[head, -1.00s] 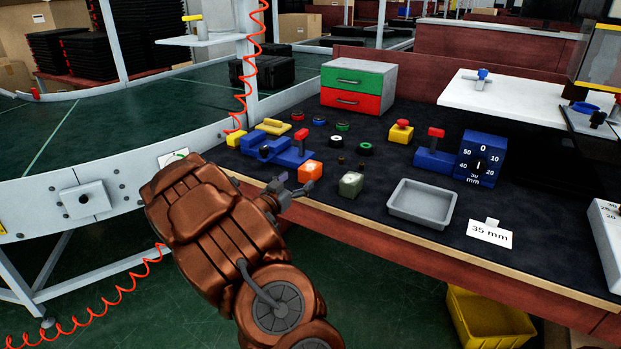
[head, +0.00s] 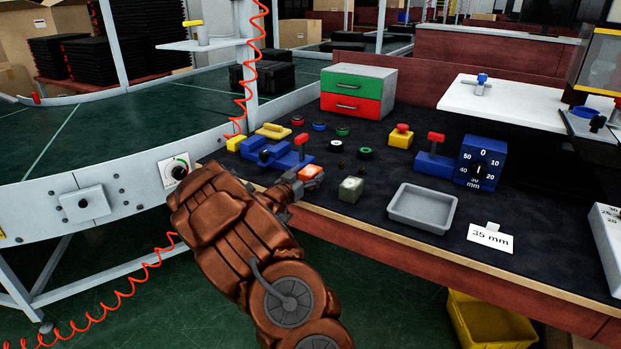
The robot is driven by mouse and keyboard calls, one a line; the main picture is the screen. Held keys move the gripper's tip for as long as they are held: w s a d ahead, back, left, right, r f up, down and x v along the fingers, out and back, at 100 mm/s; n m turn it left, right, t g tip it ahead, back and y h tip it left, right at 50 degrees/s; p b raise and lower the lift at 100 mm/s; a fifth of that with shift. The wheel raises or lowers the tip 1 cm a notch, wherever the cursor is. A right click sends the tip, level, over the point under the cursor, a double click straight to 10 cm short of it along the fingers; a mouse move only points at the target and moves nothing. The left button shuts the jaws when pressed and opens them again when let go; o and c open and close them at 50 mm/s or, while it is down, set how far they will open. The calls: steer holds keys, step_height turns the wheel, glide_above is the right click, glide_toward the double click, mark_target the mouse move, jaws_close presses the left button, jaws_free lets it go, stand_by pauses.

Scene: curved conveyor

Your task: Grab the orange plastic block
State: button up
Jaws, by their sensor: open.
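The orange plastic block (head: 312,172) sits on the dark bench mat near the front left edge. My gripper (head: 303,182) is low over the bench edge, right at the block's near side. Its jaws are open and partly overlap the block in the picture. The lower part of the block is hidden by the gripper. I cannot tell whether the fingers touch it.
A blue clamp device (head: 277,153) stands close behind the block. A grey-green block (head: 350,189) lies to the right, then a grey tray (head: 424,224). A red and green drawer box (head: 352,91) stands at the back. Small rings lie behind.

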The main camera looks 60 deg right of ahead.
steer(key=shift+d, duration=0.25)
steer(key=c, duration=1.3)
